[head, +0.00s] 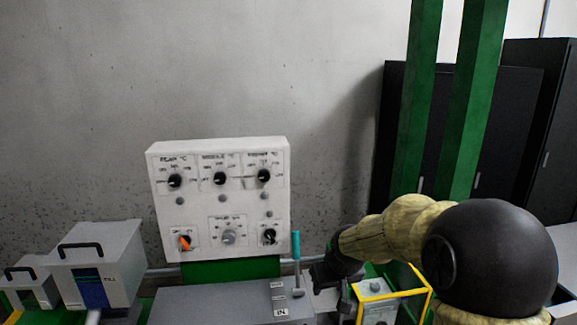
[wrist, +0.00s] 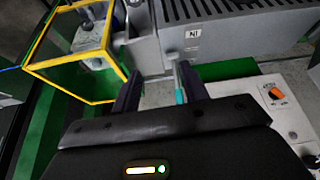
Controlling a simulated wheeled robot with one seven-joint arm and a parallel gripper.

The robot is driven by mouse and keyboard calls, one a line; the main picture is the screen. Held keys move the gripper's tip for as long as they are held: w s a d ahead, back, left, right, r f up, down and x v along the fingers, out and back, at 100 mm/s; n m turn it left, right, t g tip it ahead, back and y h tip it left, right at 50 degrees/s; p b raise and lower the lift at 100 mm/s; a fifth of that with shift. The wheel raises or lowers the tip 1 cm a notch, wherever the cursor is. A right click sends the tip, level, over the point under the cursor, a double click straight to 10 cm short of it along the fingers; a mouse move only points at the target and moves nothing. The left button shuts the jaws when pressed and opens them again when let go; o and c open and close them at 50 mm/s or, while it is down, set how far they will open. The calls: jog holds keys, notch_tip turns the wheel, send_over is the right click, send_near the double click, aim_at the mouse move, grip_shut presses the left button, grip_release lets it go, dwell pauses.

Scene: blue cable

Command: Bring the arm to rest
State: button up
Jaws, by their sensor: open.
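My gripper (wrist: 157,78) is open, with its two dark fingers apart in the wrist view. In the head view my gripper (head: 322,274) is low, right of centre, just right of a lever with a teal handle (head: 296,246). The lever stands upright on a grey machine (head: 215,304). In the wrist view the teal handle (wrist: 181,96) appears beside the inner side of the right finger; I cannot tell whether they touch. Nothing is visibly held. My arm is bent and reaches in from the right.
A white control panel (head: 221,212) with several knobs stands behind the machine. A yellow-framed guard (wrist: 75,62) is left of my fingers in the wrist view. Grey boxes with handles (head: 98,262) stand at left. Green posts (head: 418,110) and dark cabinets (head: 520,120) are at right.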

jog(key=s+d+f+m+g, duration=0.1)
jog(key=s+d+f, duration=0.1)
jog(key=s, duration=0.8)
jog(key=s+d+f+m+g+h, duration=0.1)
jog(key=s+d+f, duration=0.2)
jog(key=s, duration=0.7)
jog(key=shift+s+m, duration=0.2)
jog(key=shift+m, duration=0.1)
